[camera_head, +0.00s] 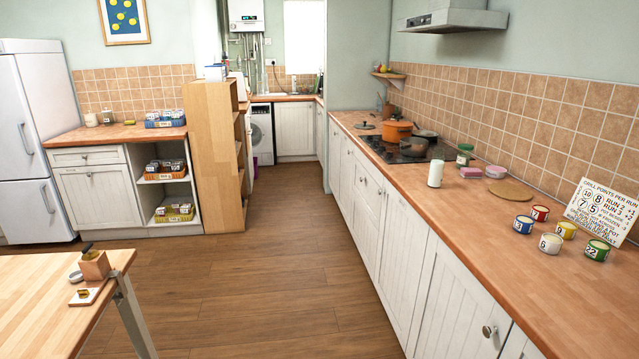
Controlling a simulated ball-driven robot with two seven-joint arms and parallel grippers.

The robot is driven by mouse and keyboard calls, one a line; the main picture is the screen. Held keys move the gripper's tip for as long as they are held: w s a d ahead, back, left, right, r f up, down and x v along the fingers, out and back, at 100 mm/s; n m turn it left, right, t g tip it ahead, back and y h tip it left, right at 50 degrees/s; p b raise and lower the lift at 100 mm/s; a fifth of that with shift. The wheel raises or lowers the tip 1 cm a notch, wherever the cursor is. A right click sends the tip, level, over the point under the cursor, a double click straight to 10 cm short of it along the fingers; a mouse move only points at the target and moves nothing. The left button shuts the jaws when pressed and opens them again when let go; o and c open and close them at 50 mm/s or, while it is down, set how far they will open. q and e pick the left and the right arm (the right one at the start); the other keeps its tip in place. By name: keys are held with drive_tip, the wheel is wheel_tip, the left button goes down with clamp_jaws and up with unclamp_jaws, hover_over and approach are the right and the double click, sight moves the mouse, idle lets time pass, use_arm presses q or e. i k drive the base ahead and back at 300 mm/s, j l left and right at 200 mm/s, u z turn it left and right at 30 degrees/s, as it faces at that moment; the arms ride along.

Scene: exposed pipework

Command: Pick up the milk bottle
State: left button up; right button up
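A plain white upright cylinder (435,174) stands on the right-hand wooden counter (455,215), near its front edge and just this side of the hob. It looks most like the milk bottle, but it is too small to make out a cap or label. Nothing touches it. Neither of my grippers is in view.
Behind the cylinder are a green-lidded jar (464,155), a pink box (471,172) and a round board (509,190). Several numbered tins and a sign (603,212) stand further right. An orange pot (397,132) sits on the hob. A table (40,300) is at left; the middle floor is clear.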

sight(434, 178)
drive_tip(key=i+u, duration=0.1)
drive_tip(key=i, duration=1.85)
drive_tip(key=i+z, duration=0.25)
drive_tip(key=i+j+z, duration=0.3)
drive_tip(key=i, duration=0.2)
drive_tip(key=i+j+z, duration=0.1)
drive_tip(key=i+z, duration=0.15)
drive_tip(key=i, duration=0.1)
